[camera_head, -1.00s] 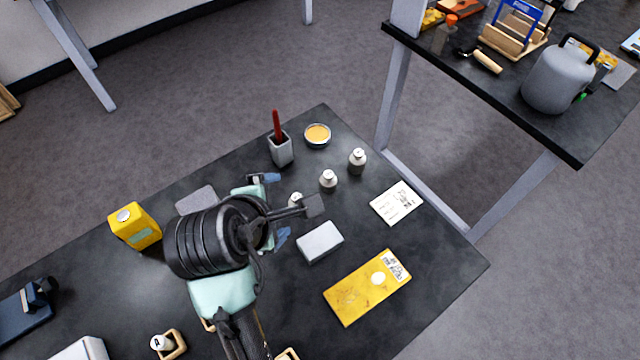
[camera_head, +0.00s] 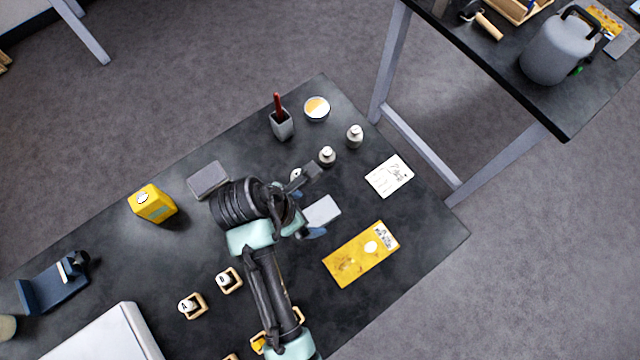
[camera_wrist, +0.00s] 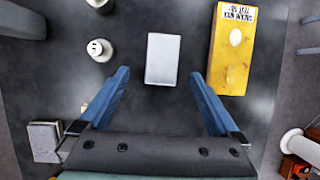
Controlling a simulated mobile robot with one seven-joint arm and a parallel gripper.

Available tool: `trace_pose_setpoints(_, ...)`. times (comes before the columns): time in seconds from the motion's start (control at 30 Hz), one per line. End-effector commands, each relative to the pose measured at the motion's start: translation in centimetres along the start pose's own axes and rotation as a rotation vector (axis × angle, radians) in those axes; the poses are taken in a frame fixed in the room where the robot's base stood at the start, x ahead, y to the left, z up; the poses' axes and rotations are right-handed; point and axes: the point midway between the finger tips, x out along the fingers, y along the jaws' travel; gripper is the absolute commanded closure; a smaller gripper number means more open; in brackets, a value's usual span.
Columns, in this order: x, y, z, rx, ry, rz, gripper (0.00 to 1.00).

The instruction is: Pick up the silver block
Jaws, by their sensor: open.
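The silver block (camera_head: 321,211) lies flat on the dark table, just beyond my gripper. In the wrist view the silver block (camera_wrist: 163,59) is a pale grey rectangle, ahead of and between the lines of the two blue fingers. My gripper (camera_wrist: 159,84) is open, with nothing between its fingers. In the head view my gripper (camera_head: 305,215) is partly hidden by my arm, and a blue finger shows close to the block's near side. I cannot tell its exact height above the table.
A yellow packet (camera_head: 361,254) lies right of the block. White bottles (camera_head: 327,157) stand beyond it, with a printed card (camera_head: 389,176) on the right. A grey box (camera_head: 208,180) and a yellow box (camera_head: 152,204) are to the left. The right table edge is clear.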

Motion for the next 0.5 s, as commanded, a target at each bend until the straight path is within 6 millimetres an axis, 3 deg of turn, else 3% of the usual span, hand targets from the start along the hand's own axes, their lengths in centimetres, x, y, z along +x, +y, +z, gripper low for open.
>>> trace_pose_setpoints(0.5,5.4,-0.3,0.4,0.002,0.001,0.001,0.03)
